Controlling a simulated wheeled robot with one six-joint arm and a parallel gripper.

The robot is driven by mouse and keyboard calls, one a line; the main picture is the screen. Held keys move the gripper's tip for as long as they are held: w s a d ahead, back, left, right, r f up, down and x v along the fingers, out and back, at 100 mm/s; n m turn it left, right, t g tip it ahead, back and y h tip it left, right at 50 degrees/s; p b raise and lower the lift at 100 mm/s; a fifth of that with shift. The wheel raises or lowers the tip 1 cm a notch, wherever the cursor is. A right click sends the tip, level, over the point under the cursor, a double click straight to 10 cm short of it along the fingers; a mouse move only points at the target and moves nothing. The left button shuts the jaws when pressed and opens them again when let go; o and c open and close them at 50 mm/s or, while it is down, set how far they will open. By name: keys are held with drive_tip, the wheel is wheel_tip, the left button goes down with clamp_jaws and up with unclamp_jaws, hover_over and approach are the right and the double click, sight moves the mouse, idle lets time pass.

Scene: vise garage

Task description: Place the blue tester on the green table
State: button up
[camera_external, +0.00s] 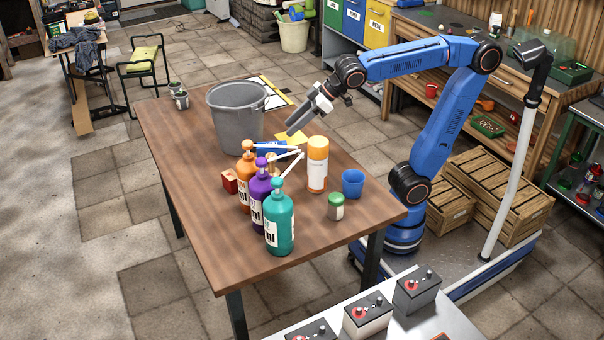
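A small blue object (268,150) that may be the blue tester lies on the brown wooden table, partly hidden behind the pump bottles. My gripper (291,128) hangs above the table, up and to the right of this blue object and apart from it. It points down and to the left. Its fingers are too small and dark to tell whether they are open or shut. A table with a green frame (590,115), likely the green table, shows partly at the right edge of the picture.
The brown table (200,225) also carries a grey bucket (236,125), pump bottles (279,222), an orange-and-white can (317,165), a blue cup (352,183) and a green-lidded jar (336,207). Wooden crates (500,200) stand behind my arm. Batteries (417,290) sit on the front table.

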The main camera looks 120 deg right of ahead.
sight(264, 151)
drive_tip(key=x, duration=1.4)
drive_tip(key=shift+w+a+f, duration=0.1)
drive_tip(key=shift+w+f, duration=0.15)
drive_tip(key=shift+w, duration=0.1)
clamp_jaws()
drive_tip(key=shift+r, duration=0.1)
